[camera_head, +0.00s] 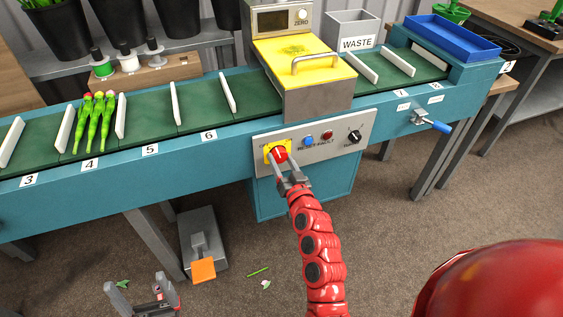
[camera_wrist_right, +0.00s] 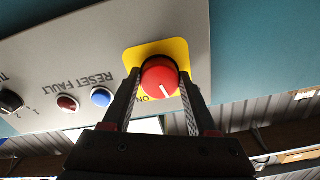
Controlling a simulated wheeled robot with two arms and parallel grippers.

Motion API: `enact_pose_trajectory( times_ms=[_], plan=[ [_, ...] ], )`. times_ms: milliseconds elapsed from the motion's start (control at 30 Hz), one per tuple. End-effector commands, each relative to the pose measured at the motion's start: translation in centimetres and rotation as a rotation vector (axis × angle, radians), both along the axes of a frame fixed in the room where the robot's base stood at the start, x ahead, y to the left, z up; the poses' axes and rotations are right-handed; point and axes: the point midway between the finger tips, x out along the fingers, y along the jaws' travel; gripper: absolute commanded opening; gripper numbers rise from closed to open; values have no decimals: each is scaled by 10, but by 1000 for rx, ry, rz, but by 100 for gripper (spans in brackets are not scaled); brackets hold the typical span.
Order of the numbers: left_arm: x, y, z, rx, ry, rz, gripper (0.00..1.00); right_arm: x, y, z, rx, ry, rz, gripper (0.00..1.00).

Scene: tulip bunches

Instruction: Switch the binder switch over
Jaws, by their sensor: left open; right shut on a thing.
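The binder switch (camera_head: 278,155) is a red round knob with a white line on a yellow plate, at the left of the grey control panel (camera_head: 325,137). My right gripper (camera_head: 286,172) is shut on the knob, one finger on each side. My left gripper (camera_head: 146,287) is open and empty, low at the bottom left above the floor.
The panel also carries a blue reset button (camera_head: 308,141), a red fault light (camera_head: 327,136) and a black knob (camera_head: 355,136). Above stands the binder with its yellow lid (camera_head: 305,70). Green tulip stems (camera_head: 95,125) lie on the belt at left. A grey foot pedal with an orange pad (camera_head: 203,270) stands below.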

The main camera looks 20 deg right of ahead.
Motion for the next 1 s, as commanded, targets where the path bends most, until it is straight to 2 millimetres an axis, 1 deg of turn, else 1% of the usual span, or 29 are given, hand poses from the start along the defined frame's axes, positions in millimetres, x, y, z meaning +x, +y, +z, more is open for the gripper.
enact_pose_trajectory(
  times_ms=[200, 700, 1000],
  plan=[
    [0, 0, -5, 0, 0, 0, 89, 0, -2, 1, 206, 1, -5, 3],
    [0, 0, -9, 0, 0, 0, 89, 0, -1, 2, 679, 18, -4, 3],
    [0, 0, -8, 0, 0, 0, 89, 0, 0, 2, 909, 29, -5, 3]
  ],
)
